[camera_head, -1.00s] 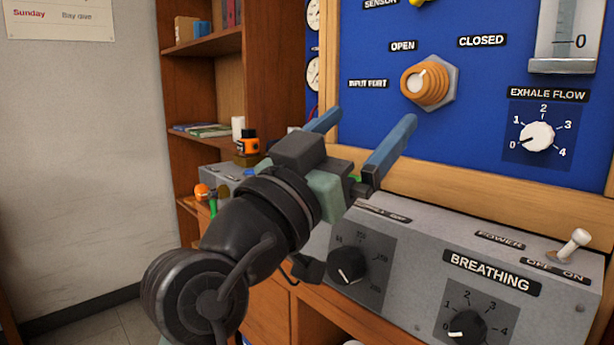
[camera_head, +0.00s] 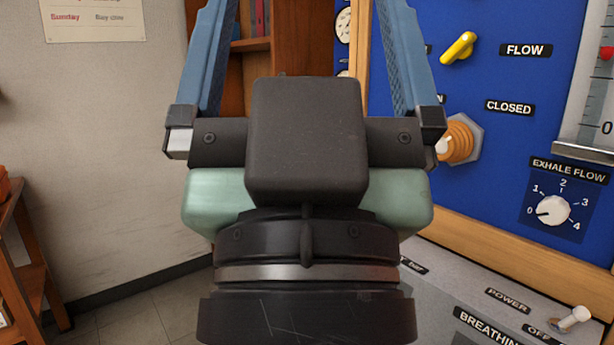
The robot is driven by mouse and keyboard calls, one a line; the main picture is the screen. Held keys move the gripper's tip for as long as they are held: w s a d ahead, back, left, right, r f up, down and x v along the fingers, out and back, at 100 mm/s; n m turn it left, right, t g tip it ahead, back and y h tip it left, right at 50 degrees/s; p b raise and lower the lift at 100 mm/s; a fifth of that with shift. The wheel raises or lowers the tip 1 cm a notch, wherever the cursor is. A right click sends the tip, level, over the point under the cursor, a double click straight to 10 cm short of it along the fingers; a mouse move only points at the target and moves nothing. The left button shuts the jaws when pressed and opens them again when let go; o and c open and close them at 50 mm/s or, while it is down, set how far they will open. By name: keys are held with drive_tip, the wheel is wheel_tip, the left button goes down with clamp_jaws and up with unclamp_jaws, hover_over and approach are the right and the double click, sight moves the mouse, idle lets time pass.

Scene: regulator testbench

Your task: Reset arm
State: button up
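My gripper (camera_head: 308,22) fills the middle of the head view, very close to the camera and pointing up. Its two blue fingers stand wide apart, so it is open. I see nothing between the fingers except the shelf and wall behind; the fingertips run out of the top of the frame. My gripper and wrist hide much of the bookshelf and the left part of the blue panel.
The blue panel (camera_head: 505,140) at right carries a yellow lever (camera_head: 458,48), an orange knob (camera_head: 460,140) and an exhale flow dial (camera_head: 553,210). Below is a grey console with a power switch (camera_head: 570,320). A wooden shelf (camera_head: 22,255) stands at far left. The floor at lower left is clear.

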wheel_tip(320, 180, up, 23)
drive_tip(key=p, duration=2)
drive_tip(key=shift+f, duration=0.15)
